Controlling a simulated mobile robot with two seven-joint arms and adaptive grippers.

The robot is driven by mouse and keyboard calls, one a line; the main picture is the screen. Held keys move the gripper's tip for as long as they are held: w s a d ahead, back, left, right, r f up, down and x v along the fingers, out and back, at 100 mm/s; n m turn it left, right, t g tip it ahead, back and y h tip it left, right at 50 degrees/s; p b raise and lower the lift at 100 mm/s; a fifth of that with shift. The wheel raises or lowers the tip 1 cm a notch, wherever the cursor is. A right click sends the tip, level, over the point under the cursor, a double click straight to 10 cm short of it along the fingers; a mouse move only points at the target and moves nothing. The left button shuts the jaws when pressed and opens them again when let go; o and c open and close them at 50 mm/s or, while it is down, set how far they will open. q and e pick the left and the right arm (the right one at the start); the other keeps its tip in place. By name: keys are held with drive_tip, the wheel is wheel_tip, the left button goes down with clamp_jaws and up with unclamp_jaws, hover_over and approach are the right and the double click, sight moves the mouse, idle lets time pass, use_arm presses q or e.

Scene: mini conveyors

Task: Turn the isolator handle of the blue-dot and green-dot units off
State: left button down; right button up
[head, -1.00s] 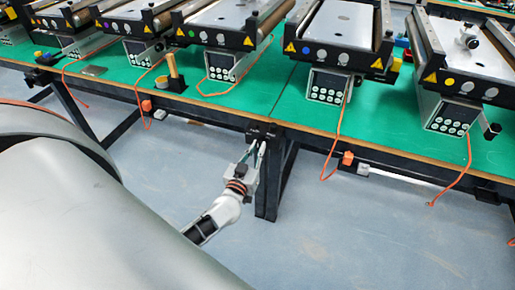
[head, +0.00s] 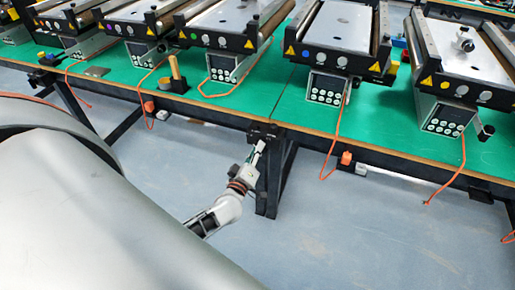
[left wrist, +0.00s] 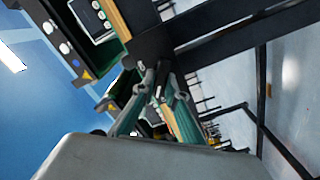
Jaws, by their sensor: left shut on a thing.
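The green-dot unit (head: 215,42) stands left of the table joint, with a green dot on its black front. The unit right of the joint (head: 330,62) appears to carry the blue dot (head: 305,54). My left gripper (head: 258,146) is at the table's front edge, below and between these two units, by a black bracket (head: 262,132). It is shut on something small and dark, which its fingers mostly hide. In the left wrist view, the teal-sided fingers (left wrist: 158,78) converge against dark parts at the table edge. I cannot make out an isolator handle clearly. My right gripper is not in view.
Orange boxes (head: 346,158) with cables hang under the green table's (head: 285,105) front edge. A black table leg (head: 268,195) stands just below my left gripper. A yellow-dot unit (head: 450,85) is at the right. The floor in front is clear.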

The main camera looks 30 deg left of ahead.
use_arm(q)
drive_tip(key=shift+a+f+n, duration=0.1)
drive_tip(key=shift+f+n, duration=0.05)
drive_tip(key=shift+n, duration=3.45)
drive_tip(key=c, duration=2)
unclamp_jaws()
drive_tip(key=shift+c, duration=0.2)
drive_tip(key=shift+s, duration=0.1)
drive_tip(key=v, duration=1.1)
drive_tip(key=shift+s, duration=0.4)
drive_tip(key=shift+d, duration=0.25)
